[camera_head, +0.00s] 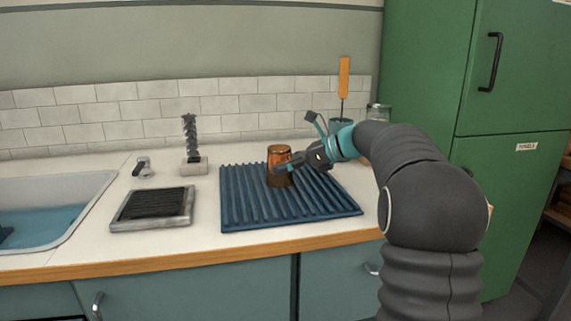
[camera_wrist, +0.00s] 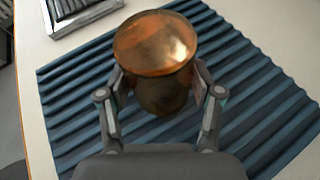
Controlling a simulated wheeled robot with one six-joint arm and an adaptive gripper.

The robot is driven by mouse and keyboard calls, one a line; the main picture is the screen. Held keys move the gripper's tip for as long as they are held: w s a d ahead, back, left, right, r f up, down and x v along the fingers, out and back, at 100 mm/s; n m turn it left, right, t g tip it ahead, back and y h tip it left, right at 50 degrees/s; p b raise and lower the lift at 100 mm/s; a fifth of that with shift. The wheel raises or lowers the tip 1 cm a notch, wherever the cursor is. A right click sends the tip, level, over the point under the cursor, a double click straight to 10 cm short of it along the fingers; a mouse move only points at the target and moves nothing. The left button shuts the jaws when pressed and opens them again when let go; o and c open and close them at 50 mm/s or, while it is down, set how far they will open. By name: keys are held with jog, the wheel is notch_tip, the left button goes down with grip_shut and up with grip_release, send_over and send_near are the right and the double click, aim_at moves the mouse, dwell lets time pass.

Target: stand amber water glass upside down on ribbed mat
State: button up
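The amber water glass (camera_head: 279,160) is upright in line, not tilted, on the blue ribbed mat (camera_head: 240,206), toward its back middle. My gripper (camera_head: 284,169) reaches in from the right. In the wrist view my gripper (camera_wrist: 161,88) has one finger pad on each side of the glass, and both pads appear to touch its wall. The glass's lower end is partly hidden.
Left of the mat lie a framed dark bristle block (camera_head: 152,207) and a small stand with a dark twisted brush (camera_head: 191,140). The sink (camera_head: 50,210) is farther left. Behind my gripper are an orange-handled tool (camera_head: 344,78) and a clear jar (camera_head: 378,112). The mat's front is clear.

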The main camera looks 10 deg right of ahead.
jog(key=shift+o, duration=1.3)
